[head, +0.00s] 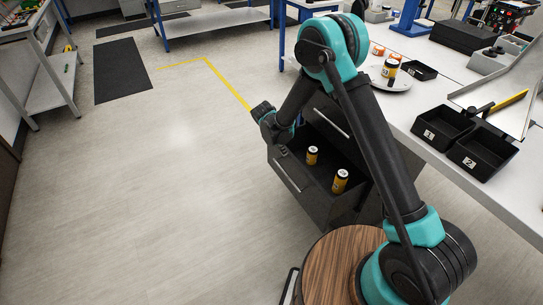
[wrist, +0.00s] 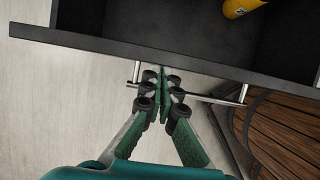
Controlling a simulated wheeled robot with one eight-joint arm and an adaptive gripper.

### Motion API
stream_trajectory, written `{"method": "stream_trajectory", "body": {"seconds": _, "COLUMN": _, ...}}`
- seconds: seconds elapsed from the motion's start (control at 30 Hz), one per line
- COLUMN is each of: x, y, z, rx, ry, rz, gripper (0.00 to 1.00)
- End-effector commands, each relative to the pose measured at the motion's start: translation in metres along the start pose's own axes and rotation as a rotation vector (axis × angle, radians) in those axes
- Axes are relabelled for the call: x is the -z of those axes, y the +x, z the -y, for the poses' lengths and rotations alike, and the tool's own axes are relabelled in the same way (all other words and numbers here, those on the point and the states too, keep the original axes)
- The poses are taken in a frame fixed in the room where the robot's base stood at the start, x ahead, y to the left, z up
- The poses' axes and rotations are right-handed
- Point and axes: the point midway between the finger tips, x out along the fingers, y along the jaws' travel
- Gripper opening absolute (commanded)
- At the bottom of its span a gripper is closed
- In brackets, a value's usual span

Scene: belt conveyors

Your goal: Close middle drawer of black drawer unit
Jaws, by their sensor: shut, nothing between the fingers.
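The black drawer unit (head: 333,108) stands under the edge of the white table. One drawer (head: 322,188) is pulled out below a closed drawer front with a bar handle; I take it as the middle one. Two yellow-and-black cans (head: 340,181) stand inside it. In the wrist view, the drawer's front wall (wrist: 95,42) crosses the top, with part of a yellow can (wrist: 240,8) behind it. My gripper (wrist: 163,76) is shut and empty, outside the drawer front at its metal bar handle (wrist: 215,99). I cannot tell whether the fingers touch it. In the head view the fingertips are unclear.
The white table (head: 430,100) at right carries black bins (head: 482,152), a can on a round plate and other items. A round wooden top (head: 335,262) is close to the drawer's near side. The floor (head: 150,190) to the left of the drawer is clear.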

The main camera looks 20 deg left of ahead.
Motion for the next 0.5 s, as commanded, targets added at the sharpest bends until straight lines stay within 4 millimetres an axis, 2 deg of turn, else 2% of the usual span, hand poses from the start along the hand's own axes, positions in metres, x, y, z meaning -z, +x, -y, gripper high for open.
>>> {"method": "stream_trajectory", "body": {"seconds": 0.03, "x": -0.016, "y": 0.006, "z": 0.001, "rx": 0.002, "ry": 0.006, "rz": 0.001, "gripper": 0.0}}
{"method": "stream_trajectory", "body": {"seconds": 0.2, "x": -0.058, "y": 0.023, "z": 0.001, "rx": 0.001, "ry": 0.005, "rz": 0.001, "gripper": 0.0}}
{"method": "stream_trajectory", "body": {"seconds": 0.5, "x": -0.118, "y": 0.047, "z": 0.0, "rx": 0.001, "ry": 0.003, "rz": 0.0, "gripper": 0.0}}
